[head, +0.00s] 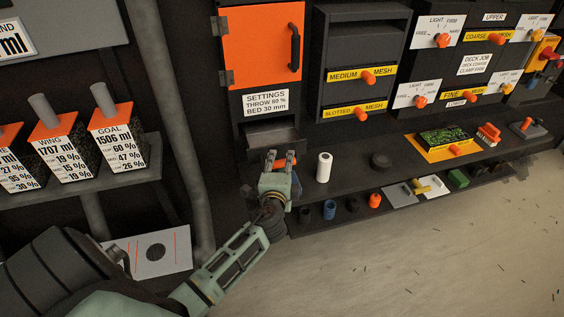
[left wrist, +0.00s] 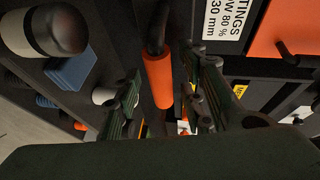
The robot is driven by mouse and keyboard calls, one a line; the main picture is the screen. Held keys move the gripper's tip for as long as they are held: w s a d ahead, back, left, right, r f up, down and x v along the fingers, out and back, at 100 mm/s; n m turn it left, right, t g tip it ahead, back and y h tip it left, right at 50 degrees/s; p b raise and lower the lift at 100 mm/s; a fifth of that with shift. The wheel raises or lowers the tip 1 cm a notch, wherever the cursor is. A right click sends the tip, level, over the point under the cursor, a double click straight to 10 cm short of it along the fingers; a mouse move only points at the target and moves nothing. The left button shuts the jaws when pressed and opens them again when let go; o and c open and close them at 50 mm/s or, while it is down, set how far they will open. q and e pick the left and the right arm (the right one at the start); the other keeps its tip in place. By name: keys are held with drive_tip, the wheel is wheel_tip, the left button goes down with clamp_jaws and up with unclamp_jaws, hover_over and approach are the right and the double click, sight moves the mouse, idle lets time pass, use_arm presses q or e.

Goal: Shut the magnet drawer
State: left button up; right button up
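The magnet drawer (head: 273,134) appears to be the grey tray under the settings label and orange door. It looks pulled out, with its front largely hidden behind my left gripper. My left gripper (head: 280,160) is in front of it, above the dark bench. In the left wrist view an orange bar-like handle (left wrist: 158,78) lies between the spread fingers of my left gripper (left wrist: 163,100), with gaps visible on both sides. I cannot tell whether it touches them. My right gripper is not in view.
A lower shelf holds several small items, including an orange one (head: 374,201). The orange door (head: 258,48) is above. Goal and wing bins (head: 118,135) stand left.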

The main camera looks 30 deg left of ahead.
use_arm(q)
drive_tip(key=shift+w+a, duration=0.1)
drive_tip(key=shift+w, duration=0.2)
drive_tip(key=shift+c, duration=0.5)
drive_tip(key=shift+f, duration=0.1)
clamp_jaws()
